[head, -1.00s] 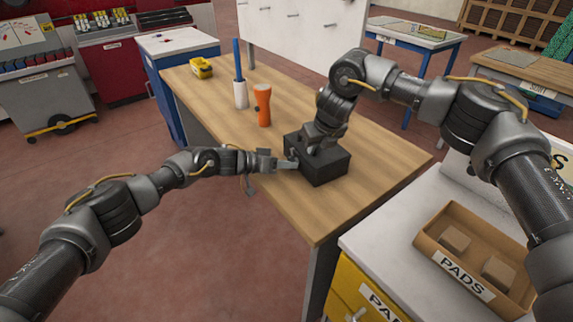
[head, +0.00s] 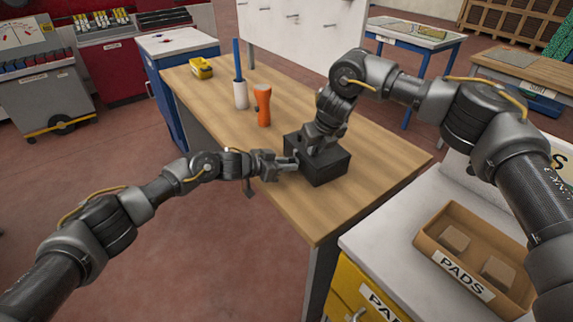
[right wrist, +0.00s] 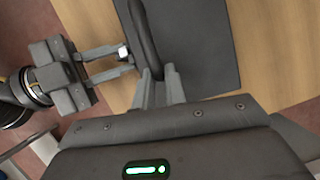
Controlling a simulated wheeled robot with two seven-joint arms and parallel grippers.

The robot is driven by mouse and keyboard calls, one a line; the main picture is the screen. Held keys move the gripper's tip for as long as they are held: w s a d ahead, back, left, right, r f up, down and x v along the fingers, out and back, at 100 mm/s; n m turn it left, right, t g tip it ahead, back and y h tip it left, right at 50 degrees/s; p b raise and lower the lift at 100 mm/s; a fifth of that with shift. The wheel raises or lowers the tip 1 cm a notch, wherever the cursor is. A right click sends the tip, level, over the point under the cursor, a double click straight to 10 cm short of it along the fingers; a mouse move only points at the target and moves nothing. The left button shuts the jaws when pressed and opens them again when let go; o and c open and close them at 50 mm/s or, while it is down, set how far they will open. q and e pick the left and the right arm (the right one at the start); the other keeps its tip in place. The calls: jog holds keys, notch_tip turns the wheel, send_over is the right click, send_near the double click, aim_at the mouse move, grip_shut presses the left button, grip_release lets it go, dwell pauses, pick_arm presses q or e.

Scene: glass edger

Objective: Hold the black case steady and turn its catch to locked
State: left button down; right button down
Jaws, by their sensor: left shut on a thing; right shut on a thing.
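The black case (head: 328,174) stands on the wooden bench and also shows as a dark panel in the right wrist view (right wrist: 210,45). My right gripper (right wrist: 160,75) is shut on the case's dark curved handle (right wrist: 146,35) from above. My left gripper (head: 293,163) reaches the case's left side, and its two fingers show in the right wrist view (right wrist: 127,60). It is shut on the small pale catch (right wrist: 123,52), which sits between its fingertips. The catch's exact angle is hard to tell, and it is hidden in the head view.
An orange flashlight (head: 263,107), a white holder with a blue stick (head: 240,90) and a yellow item (head: 201,68) stand further back on the bench (head: 385,150). A pads box (head: 430,250) sits on the white cabinet at right. The bench's near edge is close to the case.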

pick_arm(q)
jog(key=shift+s+f+m, duration=0.1)
jog(key=shift+m, duration=0.2)
dwell(0.4)
jog(key=c, duration=1.5)
grip_release()
jog(key=v, duration=1.2)
jog(key=shift+d, duration=0.1)
